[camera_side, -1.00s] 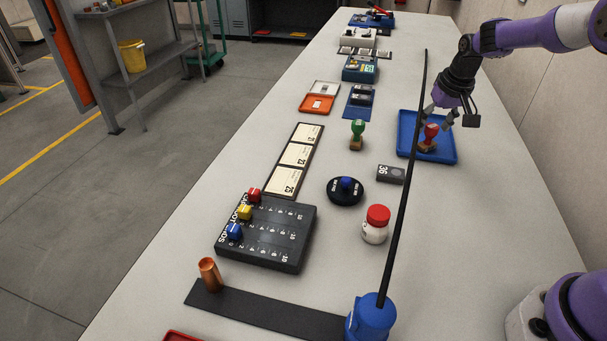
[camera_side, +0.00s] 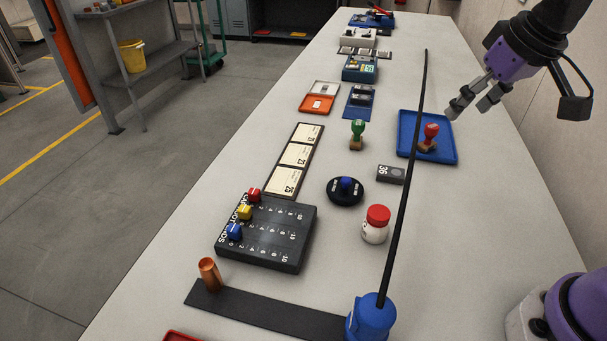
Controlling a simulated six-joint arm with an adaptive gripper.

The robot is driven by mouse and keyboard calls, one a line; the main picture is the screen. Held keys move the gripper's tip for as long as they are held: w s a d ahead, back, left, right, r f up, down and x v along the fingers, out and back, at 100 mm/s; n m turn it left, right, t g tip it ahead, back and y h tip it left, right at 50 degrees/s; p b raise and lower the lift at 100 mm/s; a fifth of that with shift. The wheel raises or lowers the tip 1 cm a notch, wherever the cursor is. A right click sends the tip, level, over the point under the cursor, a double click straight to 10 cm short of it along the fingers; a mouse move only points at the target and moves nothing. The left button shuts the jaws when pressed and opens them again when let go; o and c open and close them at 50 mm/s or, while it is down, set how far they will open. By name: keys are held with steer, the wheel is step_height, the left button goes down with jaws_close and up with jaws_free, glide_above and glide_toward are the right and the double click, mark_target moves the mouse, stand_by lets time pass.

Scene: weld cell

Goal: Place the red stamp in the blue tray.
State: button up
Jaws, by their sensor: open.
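The thin black pole crosses in front of the tray's left part. My gripper (camera_side: 468,110) is open and empty. In the picture its fingers show above and to the right of the stamp, apart from it, with the fingertips pointing down and left.
A green stamp (camera_side: 357,134) stands left of the tray. A black pole (camera_side: 408,170) rises from a blue base (camera_side: 372,318). A grey block (camera_side: 391,174), a red-capped jar (camera_side: 376,224) and a black slider box (camera_side: 266,233) stand nearer the camera.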

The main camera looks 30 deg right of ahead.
steer(key=s+a+f+n, duration=0.1)
steer(key=s+a+f, duration=0.1)
steer(key=s, duration=0.5)
steer(key=shift+a+f+n+t+y, duration=0.3)
steer(key=shift+a+f+t, duration=0.1)
steer(key=shift+a, duration=0.5)
